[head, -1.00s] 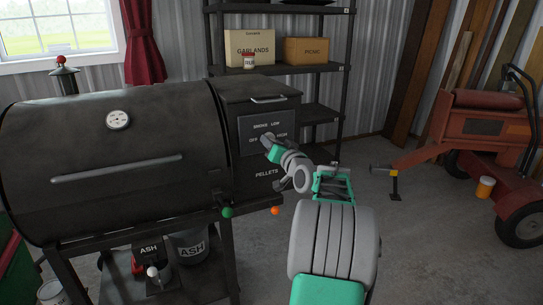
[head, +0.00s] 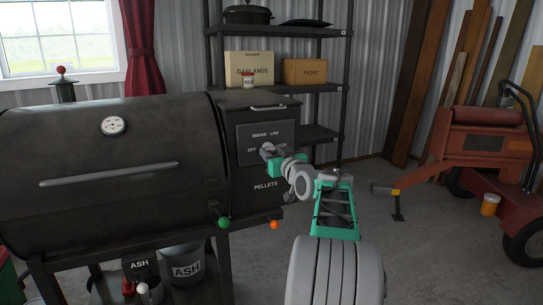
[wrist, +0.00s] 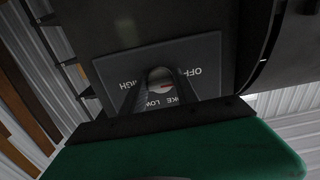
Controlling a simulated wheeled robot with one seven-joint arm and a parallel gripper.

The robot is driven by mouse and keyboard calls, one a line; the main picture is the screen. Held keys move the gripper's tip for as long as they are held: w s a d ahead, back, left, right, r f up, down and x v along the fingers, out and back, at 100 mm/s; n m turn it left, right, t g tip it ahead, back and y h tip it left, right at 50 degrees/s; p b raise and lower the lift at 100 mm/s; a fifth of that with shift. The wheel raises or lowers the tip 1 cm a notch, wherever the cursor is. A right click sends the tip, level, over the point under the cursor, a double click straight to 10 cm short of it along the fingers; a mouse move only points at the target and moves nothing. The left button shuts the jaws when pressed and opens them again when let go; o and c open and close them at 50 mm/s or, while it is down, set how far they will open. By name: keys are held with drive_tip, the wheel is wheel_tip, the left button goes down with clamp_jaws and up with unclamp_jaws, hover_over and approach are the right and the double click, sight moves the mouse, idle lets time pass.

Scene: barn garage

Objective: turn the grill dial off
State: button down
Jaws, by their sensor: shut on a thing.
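The grill dial (wrist: 160,76) sits on a dark control panel (head: 283,131) at the right end of the black grill (head: 110,180). The panel's labels read OFF, SMOKE, LOW and HIGH. My gripper (head: 267,150) is at the panel, shut on the dial, with one finger on each side of it in the wrist view. In that view the panel appears turned over, and a small red mark shows on the dial, near the SMOKE and LOW side. Its exact setting is hard to tell. In the head view my gripper mostly hides the dial.
A green ball-ended knob (head: 223,222) and an orange one (head: 274,224) stick out below the panel. Shelving (head: 325,87) with boxes stands behind. A red machine (head: 480,150) stands at the right, with open floor before it.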

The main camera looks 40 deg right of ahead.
drive_tip(key=c, duration=0.9)
unclamp_jaws()
drive_tip(key=shift+c, duration=0.2)
drive_tip(key=p+v, duration=0.1)
drive_tip(key=v, duration=0.6)
drive_tip(key=shift+s, duration=0.4)
drive_tip(key=shift+a, duration=0.15)
